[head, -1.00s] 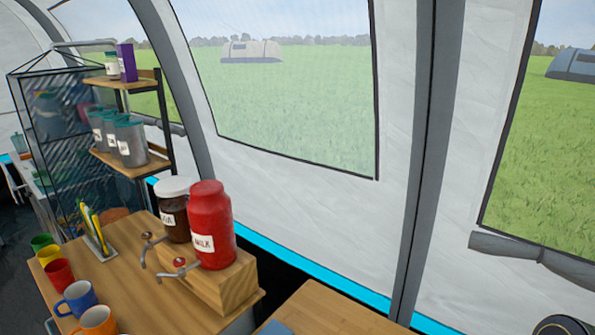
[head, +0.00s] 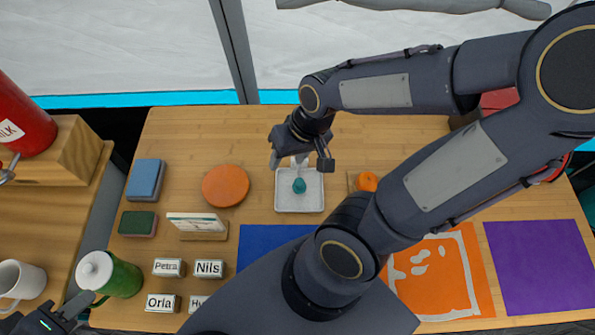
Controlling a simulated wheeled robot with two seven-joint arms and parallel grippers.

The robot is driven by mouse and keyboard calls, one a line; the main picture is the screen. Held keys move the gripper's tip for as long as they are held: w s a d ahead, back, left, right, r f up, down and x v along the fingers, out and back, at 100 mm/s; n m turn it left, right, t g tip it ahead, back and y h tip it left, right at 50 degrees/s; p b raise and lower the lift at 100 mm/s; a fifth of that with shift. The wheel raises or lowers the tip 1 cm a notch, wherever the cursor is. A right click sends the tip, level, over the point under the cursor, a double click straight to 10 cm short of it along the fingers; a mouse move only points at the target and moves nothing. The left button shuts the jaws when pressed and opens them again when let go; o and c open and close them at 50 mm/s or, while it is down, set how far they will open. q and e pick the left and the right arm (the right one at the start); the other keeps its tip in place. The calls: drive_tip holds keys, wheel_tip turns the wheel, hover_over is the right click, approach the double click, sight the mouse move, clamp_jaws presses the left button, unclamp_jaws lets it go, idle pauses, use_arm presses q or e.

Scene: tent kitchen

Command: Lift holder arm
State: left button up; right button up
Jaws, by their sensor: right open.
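I cannot pick out a holder arm for certain. A small wooden piece with a round orange part (head: 367,181) stands right of the middle of the table, partly hidden behind my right arm. My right gripper (head: 300,163) is open, pointing down over a square white tray (head: 287,204) with a small teal object (head: 299,186) on it. The gripper's height above the tray is hard to judge. My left gripper (head: 52,318) shows only partly in the bottom left corner, below a green jar (head: 122,279) with a white lid; its jaws are unclear.
On the table's left are a blue block (head: 145,180), a green block (head: 138,223), an orange disc (head: 226,185), a card stand (head: 203,236) and several name tags (head: 209,269). Blue, orange and purple (head: 540,265) sheets lie in front. A red jar (head: 22,115) stands far left.

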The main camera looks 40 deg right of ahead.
sight(300, 181)
drive_tip(key=d+f+h, duration=0.1)
drive_tip(key=f, duration=0.1)
drive_tip(key=d+f+g+h, duration=0.1)
drive_tip(key=f, duration=0.2)
drive_tip(key=d+f+g, duration=0.1)
drive_tip(key=f, duration=0.1)
drive_tip(key=shift+w+d+f+h, duration=0.25)
drive_tip(key=shift+w+h, duration=0.05)
drive_tip(key=shift+h, duration=0.1)
wheel_tip(300, 181, down, 8)
drive_tip(key=shift+r+b, duration=0.15)
drive_tip(key=shift+b, duration=0.75)
drive_tip(key=shift+c, duration=0.2)
clamp_jaws()
